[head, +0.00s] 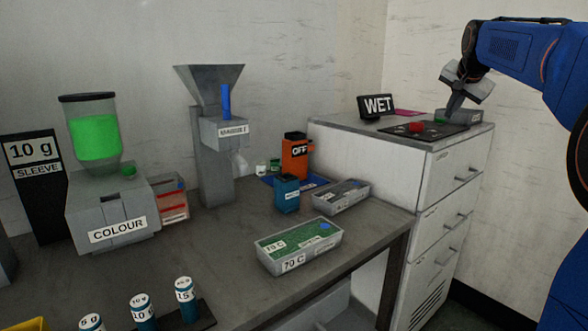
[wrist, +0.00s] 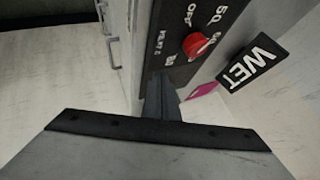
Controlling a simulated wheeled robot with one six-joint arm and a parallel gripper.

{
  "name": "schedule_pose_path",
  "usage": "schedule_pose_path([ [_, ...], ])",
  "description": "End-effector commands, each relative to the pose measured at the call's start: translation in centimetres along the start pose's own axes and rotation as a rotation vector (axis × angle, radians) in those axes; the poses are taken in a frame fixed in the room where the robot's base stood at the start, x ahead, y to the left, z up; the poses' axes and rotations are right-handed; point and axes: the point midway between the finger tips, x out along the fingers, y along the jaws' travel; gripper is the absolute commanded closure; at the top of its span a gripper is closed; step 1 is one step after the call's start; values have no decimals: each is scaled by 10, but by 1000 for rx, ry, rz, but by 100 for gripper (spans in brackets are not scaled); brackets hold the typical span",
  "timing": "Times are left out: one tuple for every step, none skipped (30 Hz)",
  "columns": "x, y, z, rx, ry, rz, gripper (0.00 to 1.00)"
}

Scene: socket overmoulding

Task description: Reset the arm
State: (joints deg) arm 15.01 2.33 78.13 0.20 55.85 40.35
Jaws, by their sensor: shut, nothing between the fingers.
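My gripper (head: 454,108) is at the upper right in the head view, at the end of my blue arm. It points down over the right part of the white cabinet top (head: 345,126). Its fingers are shut with nothing between them. In the wrist view the closed fingers (wrist: 160,88) point toward a black control panel (wrist: 215,18) with a red knob (wrist: 195,45). The knob also shows in the head view (head: 417,127), left of the gripper. I cannot tell whether the fingertips touch the cabinet top or the panel.
A black WET sign (head: 377,106) stands at the back of the cabinet; a pink piece lies near it. The grey bench (head: 222,238) holds a green-filled COLOUR dispenser (head: 111,217), a grey hopper machine (head: 213,160), an orange OFF device (head: 295,160), trays and labelled bottles.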

Motion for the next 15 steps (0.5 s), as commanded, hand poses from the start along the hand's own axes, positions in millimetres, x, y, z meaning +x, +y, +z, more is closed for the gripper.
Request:
schedule_pose_path([
  [-5, 3, 9, -14, -7, 1, 100],
  [-8, 5, 15, -25, -10, 1, 100],
  [-11, 8, 22, -39, -17, 3, 100],
  [-14, 10, 29, -51, -22, 4, 100],
  [-16, 13, 36, -64, -27, 5, 100],
  [-21, 17, 46, -83, -35, 6, 100],
  [-24, 20, 54, -97, -41, 7, 100],
  [-28, 25, 64, -115, -49, 8, 100],
  [-33, 31, 78, -139, -59, 10, 100],
  [-37, 36, 89, -160, -68, 11, 100],
  [-42, 42, 101, -181, -76, 12, 100],
  [-47, 50, 117, -210, -89, 13, 100],
  [-50, 56, 128, -230, -98, 15, 100],
  [-54, 63, 140, -252, -106, 15, 100],
  [-58, 72, 156, -280, -119, 16, 100],
])
